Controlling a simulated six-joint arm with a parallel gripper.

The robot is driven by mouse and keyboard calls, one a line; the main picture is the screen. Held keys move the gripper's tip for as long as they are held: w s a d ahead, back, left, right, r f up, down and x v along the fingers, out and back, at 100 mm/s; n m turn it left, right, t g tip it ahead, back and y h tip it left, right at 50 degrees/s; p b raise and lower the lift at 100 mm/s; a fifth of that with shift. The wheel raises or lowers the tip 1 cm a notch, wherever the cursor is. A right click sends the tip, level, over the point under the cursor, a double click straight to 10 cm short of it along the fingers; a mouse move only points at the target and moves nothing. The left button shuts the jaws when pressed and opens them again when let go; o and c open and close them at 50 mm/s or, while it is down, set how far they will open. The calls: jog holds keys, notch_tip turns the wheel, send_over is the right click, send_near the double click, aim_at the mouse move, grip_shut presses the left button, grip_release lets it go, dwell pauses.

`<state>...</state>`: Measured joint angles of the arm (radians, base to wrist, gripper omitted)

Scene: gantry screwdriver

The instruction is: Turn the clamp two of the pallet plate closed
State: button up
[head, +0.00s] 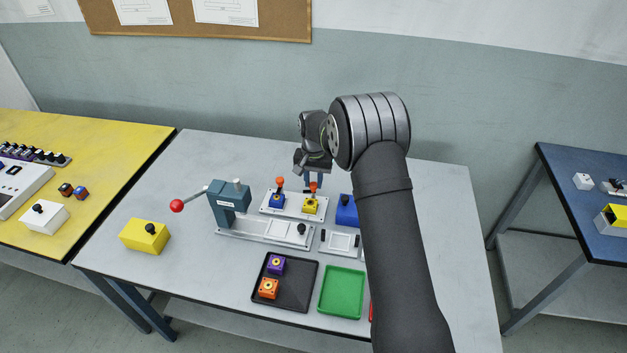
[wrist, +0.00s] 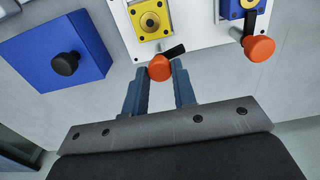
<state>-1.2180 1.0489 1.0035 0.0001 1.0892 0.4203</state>
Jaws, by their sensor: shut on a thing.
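The white pallet plate (head: 293,208) lies on the grey table and holds a blue block (head: 276,201) and a yellow block (head: 309,206). Each block has a clamp with an orange knob beside it. My gripper (head: 314,178) is low at the plate's back edge, shut on the orange knob of the clamp by the yellow block (wrist: 150,20). In the wrist view this knob (wrist: 160,67) sits between the fingertips, and its short black lever (wrist: 174,51) points away from the block's middle. The other orange knob (wrist: 259,48) stands free by the blue block.
A blue box with a black knob (wrist: 65,63) stands close beside the plate. A teal press (head: 229,205) with a red-balled lever is at the front left. A black tray (head: 285,297) and a green tray (head: 341,292) lie in front.

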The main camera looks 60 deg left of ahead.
aim_at(313, 184)
jog(key=n, duration=1.1)
jog(key=shift+n, duration=2.1)
jog(key=o, duration=1)
notch_tip(313, 184, up, 17)
jog(key=shift+r, duration=0.2)
